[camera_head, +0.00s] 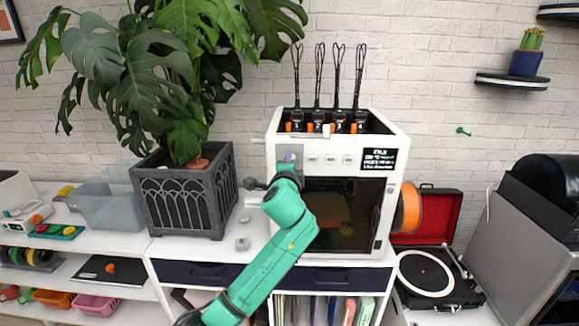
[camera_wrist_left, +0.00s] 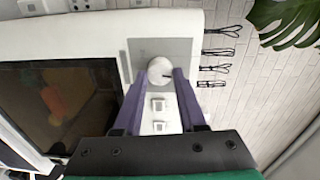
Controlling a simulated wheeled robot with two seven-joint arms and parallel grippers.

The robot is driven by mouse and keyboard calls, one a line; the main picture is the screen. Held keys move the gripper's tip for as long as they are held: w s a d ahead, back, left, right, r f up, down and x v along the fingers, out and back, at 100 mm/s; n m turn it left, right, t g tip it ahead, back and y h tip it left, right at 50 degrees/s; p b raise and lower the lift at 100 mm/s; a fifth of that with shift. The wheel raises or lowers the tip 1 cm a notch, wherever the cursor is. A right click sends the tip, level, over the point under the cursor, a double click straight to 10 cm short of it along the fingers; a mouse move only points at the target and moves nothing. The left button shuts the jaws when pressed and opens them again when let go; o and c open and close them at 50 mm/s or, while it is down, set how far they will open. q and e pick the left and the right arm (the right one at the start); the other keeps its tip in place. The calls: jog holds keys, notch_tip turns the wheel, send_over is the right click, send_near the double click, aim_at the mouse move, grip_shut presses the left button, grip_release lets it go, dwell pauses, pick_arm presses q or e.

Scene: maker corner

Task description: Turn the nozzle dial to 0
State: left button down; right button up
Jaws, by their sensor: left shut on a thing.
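The white 3D printer (camera_head: 345,150) stands on the white cabinet, with a dark window in its front. In the left wrist view, the round white nozzle dial (camera_wrist_left: 160,69) sits on a grey panel (camera_wrist_left: 186,48) and has a short dark mark on its right side. The purple fingers of my left gripper (camera_wrist_left: 160,78) are shut on the dial, one on each side. Any numbers around the dial are too small to read. My right gripper is not in view.
A potted monstera (camera_head: 190,190) stands close to the printer's left. An orange spool (camera_head: 409,207) hangs on its right side, beside a red-lidded record player (camera_head: 430,270). Small white buttons (camera_head: 330,160) sit right of the dial panel.

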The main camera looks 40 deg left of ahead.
pick_arm(q)
jog(key=shift+n, duration=0.6)
jog(key=shift+c, duration=2.4)
grip_release()
jog(key=shift+s, duration=0.1)
jog(key=b+v, duration=0.3)
jog(key=v, duration=1.1)
jog(key=shift+s+b, duration=0.2)
jog(key=shift+b, duration=0.2)
